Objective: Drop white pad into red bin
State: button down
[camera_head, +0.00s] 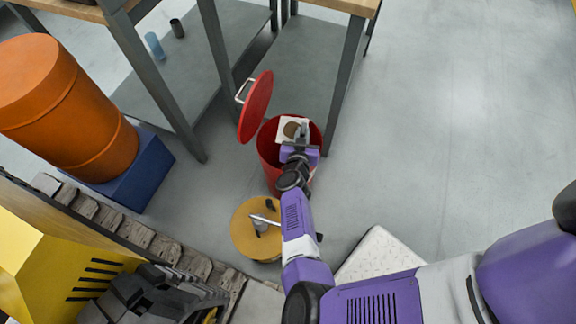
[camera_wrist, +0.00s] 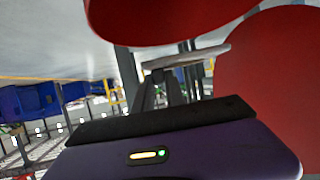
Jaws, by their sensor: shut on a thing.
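The white pad (camera_head: 288,129) is a small white square with a brown round patch on it. My gripper (camera_head: 302,135) is shut on it and holds it over the mouth of the red bin (camera_head: 268,153). In the wrist view the pad (camera_wrist: 190,58) shows nearly edge-on between my gripper's fingers (camera_wrist: 178,78). The bin's red lid (camera_head: 256,106) stands tilted open at its left side. Large red surfaces fill the top and right of the wrist view. Whether the pad is above or below the rim is hard to tell.
A workbench leg (camera_head: 345,85) stands close behind the bin. A round yellow object (camera_head: 240,232) lies in front of it. An orange drum (camera_head: 75,110) on a blue block and a tracked machine (camera_head: 130,285) are at left. A white slab (camera_head: 380,254) lies under my arm. Floor at right is clear.

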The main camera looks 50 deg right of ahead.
jog(key=shift+f, duration=0.1)
jog(key=c, duration=1.3)
grip_release()
jog(key=p+v, duration=0.2)
jog(key=v, duration=0.5)
jog(key=shift+s+a, duration=0.25)
jog(key=shift+a, duration=0.05)
